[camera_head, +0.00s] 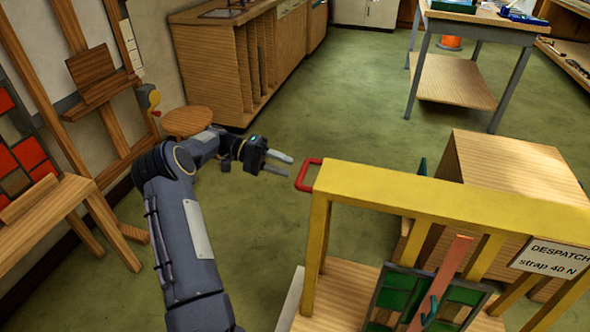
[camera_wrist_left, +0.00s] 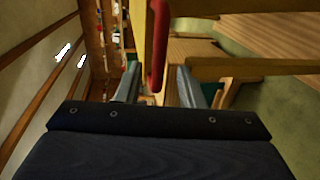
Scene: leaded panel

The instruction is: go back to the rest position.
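My left gripper (camera_head: 288,166) is open and empty, its two grey fingers apart. It points right at a red handle (camera_head: 303,175) on the left end of a yellow frame (camera_head: 430,190). In the head view a small gap shows between fingertips and handle. In the left wrist view the open fingers (camera_wrist_left: 158,88) show with the red handle (camera_wrist_left: 158,45) in line between them; its exact depth is hard to tell. My right gripper is in neither view.
The frame carries a despatch sign (camera_head: 548,258) and stands over green panels (camera_head: 400,292) with a reddish strap (camera_head: 440,280). A wooden box (camera_head: 510,165) is behind it. A round stool (camera_head: 187,121) and easel (camera_head: 105,85) stand left. Green floor (camera_head: 340,100) is open beyond.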

